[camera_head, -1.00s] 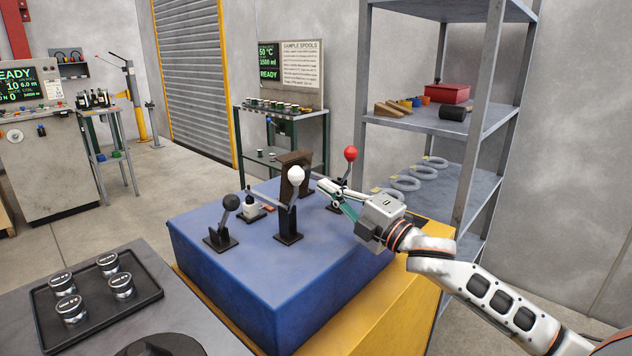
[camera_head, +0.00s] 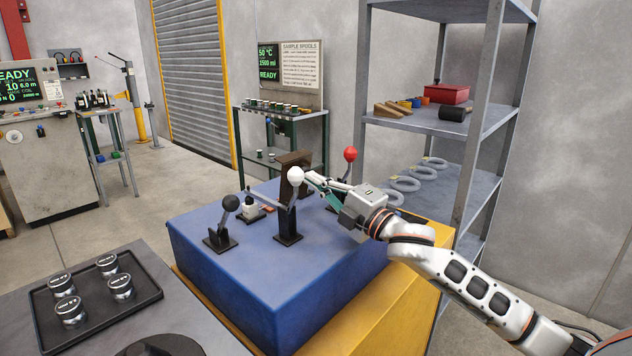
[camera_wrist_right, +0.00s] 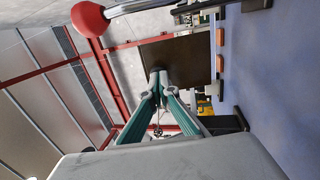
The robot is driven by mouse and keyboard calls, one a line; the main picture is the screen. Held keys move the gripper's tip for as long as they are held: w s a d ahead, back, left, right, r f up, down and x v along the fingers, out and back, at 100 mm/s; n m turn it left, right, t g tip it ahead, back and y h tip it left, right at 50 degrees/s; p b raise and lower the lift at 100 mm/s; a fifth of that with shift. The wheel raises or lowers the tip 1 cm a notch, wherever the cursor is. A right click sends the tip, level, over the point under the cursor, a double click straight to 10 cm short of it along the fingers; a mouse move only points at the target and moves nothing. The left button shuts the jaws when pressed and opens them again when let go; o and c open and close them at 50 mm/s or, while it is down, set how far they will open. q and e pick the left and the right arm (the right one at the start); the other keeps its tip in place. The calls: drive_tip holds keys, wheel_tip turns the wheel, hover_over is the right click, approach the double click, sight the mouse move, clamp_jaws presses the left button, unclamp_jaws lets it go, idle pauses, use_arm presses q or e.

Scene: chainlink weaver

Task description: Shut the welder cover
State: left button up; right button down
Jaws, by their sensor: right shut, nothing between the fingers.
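A dark brown upright plate (camera_head: 297,158), which looks like the welder cover, stands raised on the blue machine top (camera_head: 255,262). It also shows in the right wrist view (camera_wrist_right: 190,60), behind my fingertips. My right gripper (camera_head: 309,178) is shut and empty, its tips pointing left close to the plate and the white-knobbed lever (camera_head: 288,222). In the right wrist view the closed fingertips (camera_wrist_right: 158,73) overlap the plate; I cannot tell whether they touch it. The white knob hides part of the plate in the head view. My left gripper is not in view.
A red-knobbed lever (camera_head: 350,154) stands behind my right gripper, a black-knobbed lever (camera_head: 231,203) at the left. A small white-and-black fixture (camera_head: 251,208) sits between. A grey shelf (camera_head: 425,122) stands behind at right. A black tray (camera_head: 40,310) with several round tins lies front left.

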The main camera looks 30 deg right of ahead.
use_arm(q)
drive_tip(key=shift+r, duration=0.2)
use_arm(e)
drive_tip(key=shift+w+r, duration=0.2)
drive_tip(key=shift+r, duration=0.15)
